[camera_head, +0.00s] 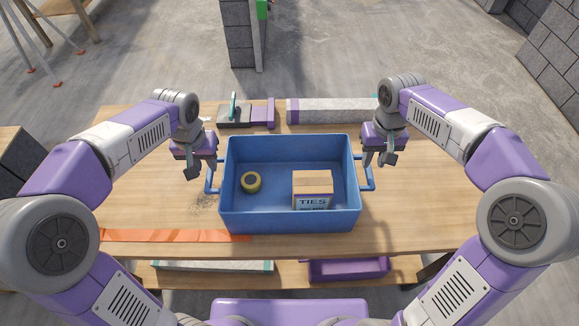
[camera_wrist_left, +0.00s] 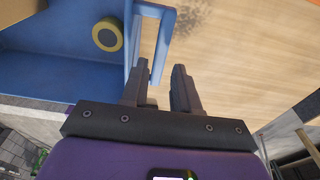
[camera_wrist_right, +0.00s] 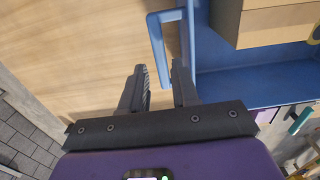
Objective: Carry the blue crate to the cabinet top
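The blue crate (camera_head: 290,220) stands level on the wooden table, with a handle on its left and right sides. Inside it are a yellow-and-dark tape roll (camera_head: 251,182) and a cardboard box (camera_head: 312,186) marked TIES. My left gripper (camera_head: 205,178) is open over the left handle (camera_wrist_left: 164,45); the handle's bar shows between its fingers (camera_wrist_left: 161,75). My right gripper (camera_head: 384,162) is open at the right handle (camera_wrist_right: 156,45); that bar also shows between its fingers (camera_wrist_right: 160,75). I cannot tell how deep the bars sit. No cabinet top is clearly identifiable.
Behind the crate on the table (camera_head: 420,215) lie a dark tool (camera_head: 235,112) and a long grey block (camera_head: 330,110). An orange strip (camera_head: 170,235) lies at the front left. A dark, wood-topped box (camera_head: 18,170) stands at far left. A block pillar (camera_head: 240,40) rises behind.

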